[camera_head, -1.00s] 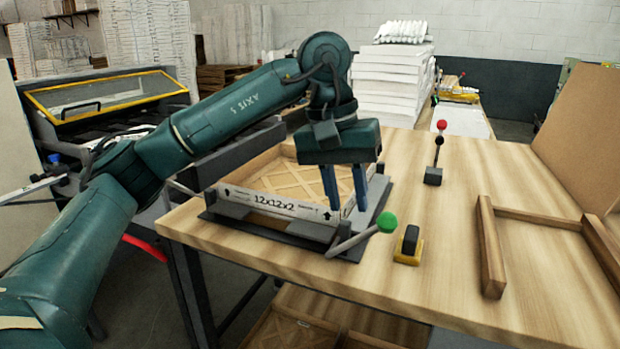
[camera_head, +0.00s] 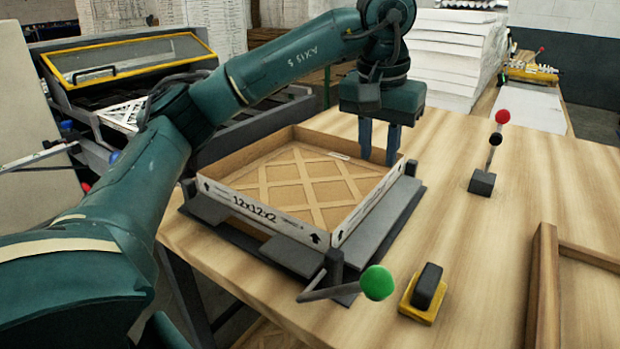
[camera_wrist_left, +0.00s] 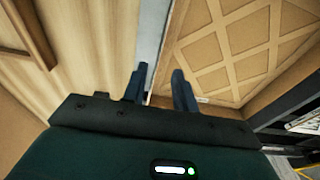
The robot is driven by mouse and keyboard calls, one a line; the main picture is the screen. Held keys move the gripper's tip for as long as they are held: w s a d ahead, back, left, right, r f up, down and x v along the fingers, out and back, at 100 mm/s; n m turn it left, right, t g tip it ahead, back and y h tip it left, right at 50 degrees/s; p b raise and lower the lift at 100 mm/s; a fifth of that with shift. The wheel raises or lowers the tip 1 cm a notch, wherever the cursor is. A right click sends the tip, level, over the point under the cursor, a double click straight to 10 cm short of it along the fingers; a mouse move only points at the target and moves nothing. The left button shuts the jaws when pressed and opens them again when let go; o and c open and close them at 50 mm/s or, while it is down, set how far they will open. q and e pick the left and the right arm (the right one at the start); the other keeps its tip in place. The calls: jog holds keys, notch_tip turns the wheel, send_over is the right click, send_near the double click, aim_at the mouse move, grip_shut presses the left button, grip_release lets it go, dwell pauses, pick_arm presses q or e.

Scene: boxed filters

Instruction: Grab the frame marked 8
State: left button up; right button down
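A shallow cardboard-framed filter (camera_head: 275,218) with a diamond lattice inside sits in a dark fixture on the wooden table. Its white front edge reads "12x12x2" with arrows; I can read no 8 on any frame. My left gripper (camera_head: 379,160) points down at the filter's far right corner, fingers apart. In the left wrist view, the gripper's fingers (camera_wrist_left: 159,90) lie on either side of the filter's side wall (camera_wrist_left: 170,50), with a visible gap between them. Whether they touch the wall is unclear. My right gripper is out of view.
A green-knobbed lever (camera_head: 378,283) and a yellow-and-black switch (camera_head: 424,292) are at the front. A red-knobbed lever (camera_head: 482,182) stands to the right. A wooden frame piece (camera_head: 545,290) lies at the right edge. Bare tabletop lies between them.

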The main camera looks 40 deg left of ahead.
aim_at(375, 188)
pick_arm(q)
jog(key=f, duration=0.3)
jog(key=w+f, duration=0.1)
jog(key=f, duration=0.4)
jog(key=shift+w+a+f, duration=0.2)
jog(key=shift+f, duration=0.15)
jog(key=shift+c, duration=0.3)
grip_shut()
